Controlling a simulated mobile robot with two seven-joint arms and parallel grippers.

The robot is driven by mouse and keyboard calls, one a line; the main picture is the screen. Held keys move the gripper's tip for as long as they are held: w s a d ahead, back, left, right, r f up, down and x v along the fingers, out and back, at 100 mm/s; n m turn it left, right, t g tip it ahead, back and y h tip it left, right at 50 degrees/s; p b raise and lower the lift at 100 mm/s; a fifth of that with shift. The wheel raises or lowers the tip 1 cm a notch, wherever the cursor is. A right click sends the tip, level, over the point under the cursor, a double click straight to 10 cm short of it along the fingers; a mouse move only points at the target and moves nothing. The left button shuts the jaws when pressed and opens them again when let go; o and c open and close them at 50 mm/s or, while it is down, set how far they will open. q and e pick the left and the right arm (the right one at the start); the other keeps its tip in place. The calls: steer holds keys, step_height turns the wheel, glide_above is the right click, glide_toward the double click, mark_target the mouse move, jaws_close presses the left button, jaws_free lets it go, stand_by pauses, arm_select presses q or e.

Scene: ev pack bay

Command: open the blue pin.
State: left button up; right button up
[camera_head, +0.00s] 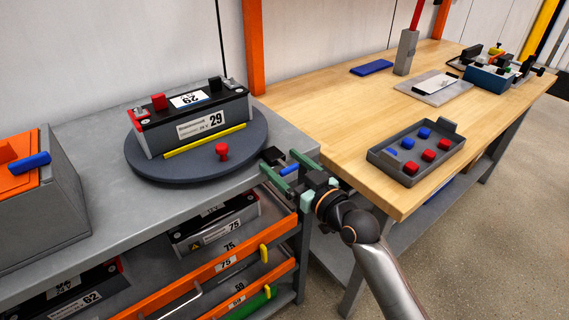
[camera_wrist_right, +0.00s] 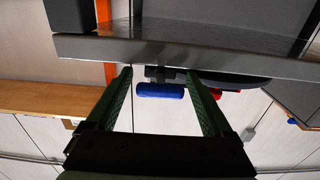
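The blue pin (camera_head: 289,169) is a short blue cylinder at the right edge of the grey bench, by a black bracket (camera_head: 272,156) near the turntable (camera_head: 140,163). My right gripper (camera_head: 278,160) is open, its two green fingers on either side of the pin in the head view. In the right wrist view the blue pin (camera_wrist_right: 160,90) lies crosswise between the open fingers of the gripper (camera_wrist_right: 159,73), with a visible gap to each finger. I cannot tell its depth between them. My left gripper is not in view.
An orange-topped grey box with a blue handle (camera_head: 30,162) stands left. Orange-fronted shelves (camera_head: 225,262) lie below. The wooden table (camera_head: 340,120) at right holds a grey tray (camera_head: 383,160).

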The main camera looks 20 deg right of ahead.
jaws_close()
stand_by(0.5)
